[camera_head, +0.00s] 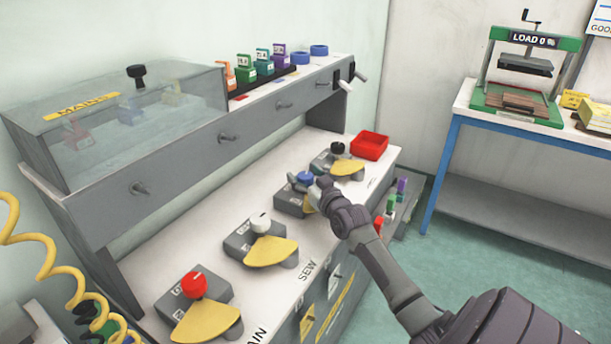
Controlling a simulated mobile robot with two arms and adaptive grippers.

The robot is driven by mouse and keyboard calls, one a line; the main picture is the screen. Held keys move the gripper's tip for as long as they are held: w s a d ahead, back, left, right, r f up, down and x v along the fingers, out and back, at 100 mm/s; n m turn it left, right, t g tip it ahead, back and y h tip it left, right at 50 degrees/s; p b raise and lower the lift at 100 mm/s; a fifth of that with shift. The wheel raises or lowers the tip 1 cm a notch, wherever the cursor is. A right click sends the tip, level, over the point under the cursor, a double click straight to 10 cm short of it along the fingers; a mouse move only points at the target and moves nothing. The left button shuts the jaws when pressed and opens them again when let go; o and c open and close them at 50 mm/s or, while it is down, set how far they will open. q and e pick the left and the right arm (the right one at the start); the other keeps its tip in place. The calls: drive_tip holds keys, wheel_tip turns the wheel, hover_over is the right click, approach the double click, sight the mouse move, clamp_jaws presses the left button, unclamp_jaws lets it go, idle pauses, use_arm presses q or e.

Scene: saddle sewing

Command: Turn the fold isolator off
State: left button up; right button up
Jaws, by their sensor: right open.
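A row of isolators with round knobs sits on the sloping bench ledge. The blue-knobbed isolator (305,178) is third from the front. My right gripper (316,188) is open right at its blue knob, reaching from the lower right; I cannot tell whether it touches. The gripper hides much of that isolator's yellow plate and any label. The white-knobbed isolator (261,223) has SEW lettered in front of it. The red-knobbed isolator (194,286) is nearest, by lettering ending in AIN. A black-knobbed isolator (338,149) is farthest. No fold lettering is readable. My left gripper is out of view.
A red tray (369,145) stands beyond the black knob. A clear cover (130,120) marked MAINS sits on the upper shelf, with several coloured tags (263,62) behind it. A green press (522,75) stands on a blue-framed table at right. A yellow coiled cable (40,240) hangs at left.

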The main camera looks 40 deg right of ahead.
drive_tip(key=shift+s+a+f, duration=0.1)
drive_tip(key=shift+s, duration=0.15)
drive_tip(key=v, duration=1.1)
drive_tip(key=shift+s, duration=0.25)
